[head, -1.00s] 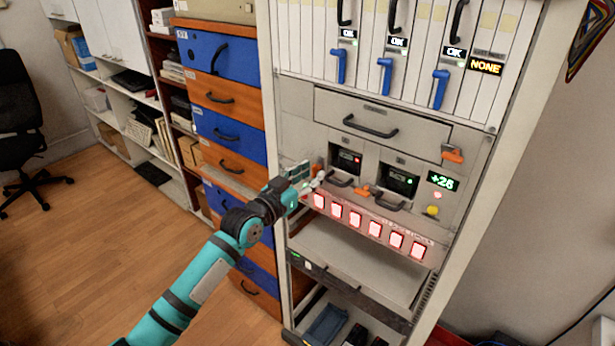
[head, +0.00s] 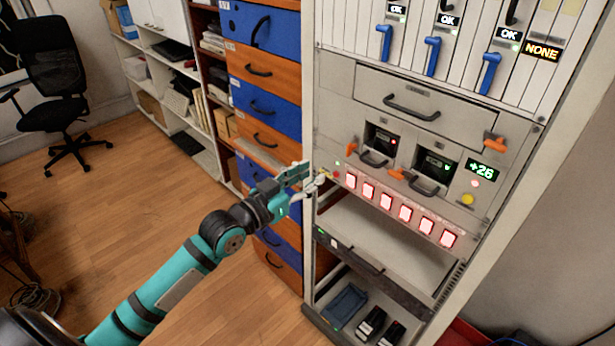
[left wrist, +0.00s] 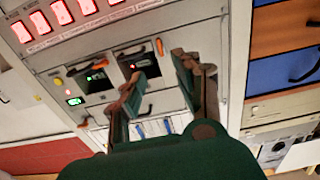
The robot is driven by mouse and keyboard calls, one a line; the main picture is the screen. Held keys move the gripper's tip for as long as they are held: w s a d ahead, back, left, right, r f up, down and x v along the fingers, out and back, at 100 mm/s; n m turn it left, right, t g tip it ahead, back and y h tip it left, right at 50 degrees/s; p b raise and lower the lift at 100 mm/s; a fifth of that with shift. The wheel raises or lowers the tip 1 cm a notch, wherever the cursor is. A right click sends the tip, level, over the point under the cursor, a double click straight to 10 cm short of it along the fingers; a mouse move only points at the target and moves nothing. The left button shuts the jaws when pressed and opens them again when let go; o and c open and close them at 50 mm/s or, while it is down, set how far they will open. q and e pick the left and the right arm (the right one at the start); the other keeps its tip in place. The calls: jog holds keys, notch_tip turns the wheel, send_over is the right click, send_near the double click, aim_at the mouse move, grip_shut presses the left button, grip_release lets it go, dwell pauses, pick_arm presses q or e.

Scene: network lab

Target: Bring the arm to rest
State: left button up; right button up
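My left arm (head: 165,285), teal with black bands, reaches up from the lower left in the head view. Its gripper (head: 310,178) is at the left edge of the grey equipment rack (head: 345,100), near the left end of the row of red-lit buttons (head: 386,201). In the left wrist view the gripper's two fingers (left wrist: 160,88) stand apart with nothing held between them. The rack front appears behind them, upside down. I cannot tell whether a fingertip touches the rack. My right gripper is in neither view.
Two dark-screened modules with handles (head: 381,140) and orange levers (head: 494,144) project from the rack. An open shelf (head: 372,231) lies below the buttons. Blue and orange drawers (head: 262,103) stand left of the rack. A black office chair (head: 55,85) is farther left; wooden floor between is clear.

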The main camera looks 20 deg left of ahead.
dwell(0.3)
